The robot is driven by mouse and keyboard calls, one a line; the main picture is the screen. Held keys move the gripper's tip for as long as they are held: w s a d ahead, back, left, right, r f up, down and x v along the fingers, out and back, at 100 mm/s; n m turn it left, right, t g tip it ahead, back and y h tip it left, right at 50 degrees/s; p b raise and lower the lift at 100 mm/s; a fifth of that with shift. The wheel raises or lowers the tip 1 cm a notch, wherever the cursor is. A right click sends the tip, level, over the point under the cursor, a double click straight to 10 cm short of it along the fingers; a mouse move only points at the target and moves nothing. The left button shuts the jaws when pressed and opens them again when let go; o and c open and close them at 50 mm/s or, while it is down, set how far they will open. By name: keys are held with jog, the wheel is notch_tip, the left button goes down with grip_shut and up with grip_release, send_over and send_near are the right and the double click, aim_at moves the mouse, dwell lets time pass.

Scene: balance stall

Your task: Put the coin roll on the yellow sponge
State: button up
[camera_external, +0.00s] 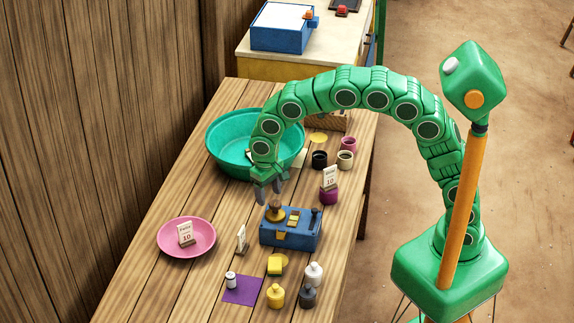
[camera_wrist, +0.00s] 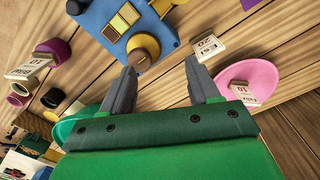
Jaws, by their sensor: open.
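A small white cylinder with a dark band, which looks like the coin roll (camera_external: 230,280), stands on a purple cloth (camera_external: 244,293) near the table's front. My gripper (camera_external: 268,195) is open and empty above the table, behind the blue device and well away from both. In the wrist view my gripper's (camera_wrist: 162,83) fingers are spread with nothing held between them. I make out neither the coin roll nor the sponge in that view.
A blue device (camera_external: 291,236) with a brass knob stands below my gripper. A pink plate (camera_external: 164,245) with a card is left, a teal basin (camera_external: 217,150) behind. A card (camera_external: 241,239) stands left of the device.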

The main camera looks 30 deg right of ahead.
jog(key=s+a+f, duration=0.3)
jog(key=a, duration=0.3)
jog(key=s+a+f, duration=0.2)
jog(key=a+f, duration=0.1)
jog(key=a, duration=0.3)
jog(key=n, duration=0.1)
send_over(230, 275)
jog(key=shift+y, duration=0.3)
notch_tip(230, 275, down, 4)
jog(key=shift+a+f, duration=0.1)
jog(key=shift+s+a+f, duration=0.1)
jog(key=shift+s, duration=0.05)
notch_tip(230, 275, down, 2)
jog(key=shift+f, duration=0.1)
jog(key=shift+w+d+f, duration=0.1)
jog(key=shift+d+f, duration=0.05)
jog(key=shift+f, duration=1.2)
jog(key=shift+w+d+f, duration=0.1)
jog(key=shift+d+f, duration=0.05)
jog(key=shift+f, duration=1.2)
grip_shut()
